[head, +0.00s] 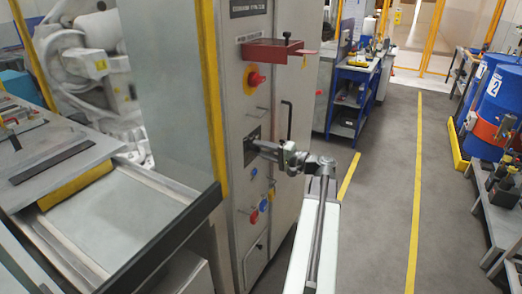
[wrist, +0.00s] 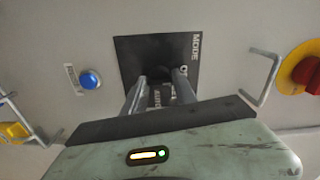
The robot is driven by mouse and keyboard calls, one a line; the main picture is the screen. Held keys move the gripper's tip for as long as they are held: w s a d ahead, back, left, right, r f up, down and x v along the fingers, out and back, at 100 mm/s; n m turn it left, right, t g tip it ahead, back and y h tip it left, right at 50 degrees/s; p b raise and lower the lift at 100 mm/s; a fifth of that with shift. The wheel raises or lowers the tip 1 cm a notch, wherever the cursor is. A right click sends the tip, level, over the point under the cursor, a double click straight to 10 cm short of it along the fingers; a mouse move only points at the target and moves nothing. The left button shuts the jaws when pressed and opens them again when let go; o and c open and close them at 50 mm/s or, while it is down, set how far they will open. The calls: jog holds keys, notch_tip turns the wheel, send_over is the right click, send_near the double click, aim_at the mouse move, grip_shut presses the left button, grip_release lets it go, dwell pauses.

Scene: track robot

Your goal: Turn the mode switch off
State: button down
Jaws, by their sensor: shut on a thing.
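The mode switch sits on a black square plate (head: 250,150) on the front of the grey cabinet. In the wrist view the plate (wrist: 150,48) shows "MODE" lettering along its right side. My gripper (head: 257,148) reaches the plate from the right in the head view. In the wrist view my gripper (wrist: 158,82) has its two fingers over the plate, shut on the switch knob. The fingers hide most of the knob, so its exact angle cannot be told. Part of a label shows between the fingers.
A red-and-yellow emergency stop (head: 256,79) and a red shelf (head: 272,51) are above the switch. A bar handle (wrist: 262,80) and a blue button (wrist: 90,79) flank the plate. A glass guard with a yellow post (head: 209,90) stands left. The aisle floor (head: 385,200) is clear.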

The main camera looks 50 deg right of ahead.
jog(key=c, duration=1.1)
grip_release()
jog(key=shift+o, duration=0.2)
jog(key=v, duration=0.8)
